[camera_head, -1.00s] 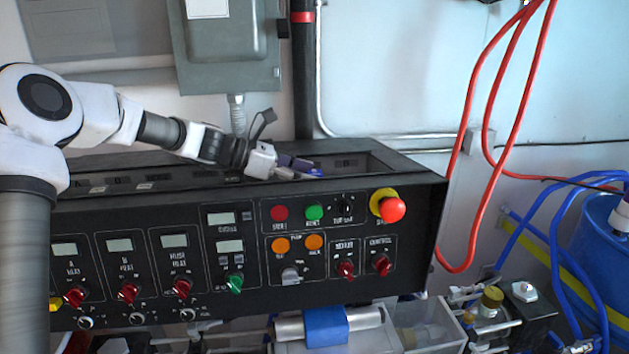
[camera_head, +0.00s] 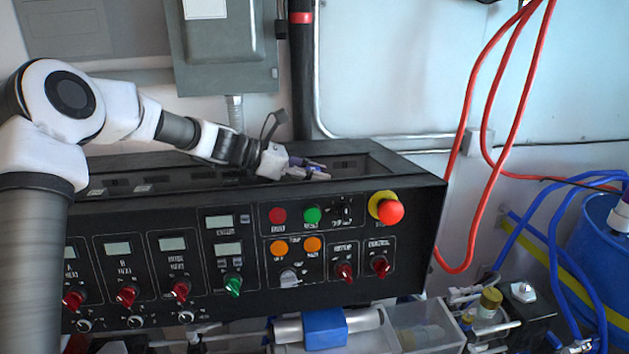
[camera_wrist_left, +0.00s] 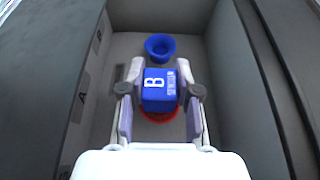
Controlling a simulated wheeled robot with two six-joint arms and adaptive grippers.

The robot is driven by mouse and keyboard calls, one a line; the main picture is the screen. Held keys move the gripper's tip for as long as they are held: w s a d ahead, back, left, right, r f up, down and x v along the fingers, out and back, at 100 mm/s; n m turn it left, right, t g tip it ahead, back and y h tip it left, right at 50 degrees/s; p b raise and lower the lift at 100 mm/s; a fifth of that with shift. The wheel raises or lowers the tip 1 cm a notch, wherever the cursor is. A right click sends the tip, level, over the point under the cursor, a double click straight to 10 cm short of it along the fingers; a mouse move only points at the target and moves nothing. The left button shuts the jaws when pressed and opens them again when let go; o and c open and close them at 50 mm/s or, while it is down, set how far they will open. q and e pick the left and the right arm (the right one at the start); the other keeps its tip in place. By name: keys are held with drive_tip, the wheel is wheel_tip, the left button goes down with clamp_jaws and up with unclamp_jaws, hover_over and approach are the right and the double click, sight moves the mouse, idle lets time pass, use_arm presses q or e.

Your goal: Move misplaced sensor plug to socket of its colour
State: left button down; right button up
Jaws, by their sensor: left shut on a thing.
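In the left wrist view a blue plug (camera_wrist_left: 159,84) marked with a white B sits between the two fingers of my left gripper (camera_wrist_left: 160,92), which is shut on it. A red ring socket (camera_wrist_left: 160,117) shows around and beneath the plug's near side; I cannot tell whether the plug is seated in it or just above it. An empty blue ring socket (camera_wrist_left: 160,46) lies farther ahead on the same grey floor. In the head view my left gripper (camera_head: 308,171) reaches into the recess on top of the console, and the plug is not clearly visible there. My right gripper is out of view.
The black console (camera_head: 408,190) has raised walls around the recess, close on both sides of my gripper. Its front carries knobs, buttons and a red emergency stop (camera_head: 391,211). A grey wall box (camera_head: 225,55) and a dark vertical pipe (camera_head: 302,80) stand behind.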

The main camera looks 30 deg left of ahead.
sight(316, 169)
use_arm(q)
wheel_tip(316, 169, up, 8)
drive_tip(key=shift+d+r+b, duration=0.1)
drive_tip(key=shift+b, duration=0.25)
wheel_tip(316, 169, up, 6)
drive_tip(key=p, duration=0.5)
